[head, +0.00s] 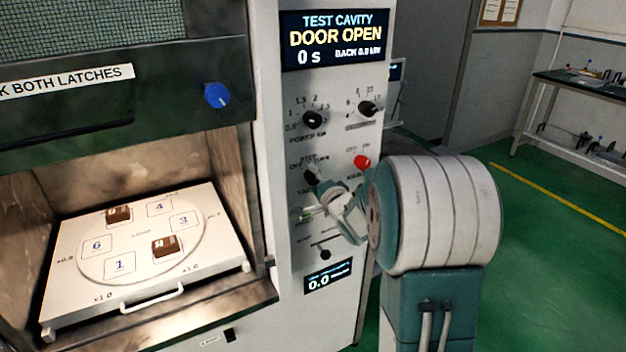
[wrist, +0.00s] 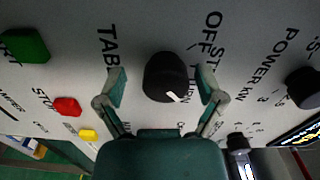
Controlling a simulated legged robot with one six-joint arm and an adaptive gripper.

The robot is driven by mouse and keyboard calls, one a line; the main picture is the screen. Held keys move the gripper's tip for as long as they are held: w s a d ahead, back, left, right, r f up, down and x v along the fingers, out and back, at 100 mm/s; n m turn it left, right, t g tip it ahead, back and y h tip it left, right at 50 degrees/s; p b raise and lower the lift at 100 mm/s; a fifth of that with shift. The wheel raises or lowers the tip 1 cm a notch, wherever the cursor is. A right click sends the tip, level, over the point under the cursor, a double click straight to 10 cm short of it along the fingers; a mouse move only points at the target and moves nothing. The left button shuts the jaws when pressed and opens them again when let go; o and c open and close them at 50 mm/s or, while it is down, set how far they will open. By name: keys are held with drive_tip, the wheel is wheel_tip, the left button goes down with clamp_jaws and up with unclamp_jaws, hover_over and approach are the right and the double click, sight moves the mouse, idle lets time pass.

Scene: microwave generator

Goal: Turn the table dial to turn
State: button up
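The table dial (wrist: 163,72) is a round black knob with a white pointer mark, on the light grey panel. In the wrist view the mark lies at its lower right, towards the partly hidden "TURN" lettering; I cannot tell which setting it is on. The dial also shows in the head view (head: 311,174), partly behind my gripper. My gripper (wrist: 162,88) is open, with one teal finger on each side of the dial and gaps visible between. In the head view my gripper (head: 322,192) is close to the panel. Fingertip depth against the dial is unclear.
Power dials (head: 313,118) sit above, and a red knob (head: 362,162) is to the upper right. Green (wrist: 24,45), red (wrist: 67,106) and yellow (wrist: 88,135) buttons show in the wrist view. The open cavity's tray (head: 85,282) holds two brown blocks. The display (head: 335,40) reads "DOOR OPEN".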

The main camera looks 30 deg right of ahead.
drive_tip(key=shift+r, duration=0.1)
drive_tip(key=s, duration=1.2)
drive_tip(key=shift+d, duration=0.2)
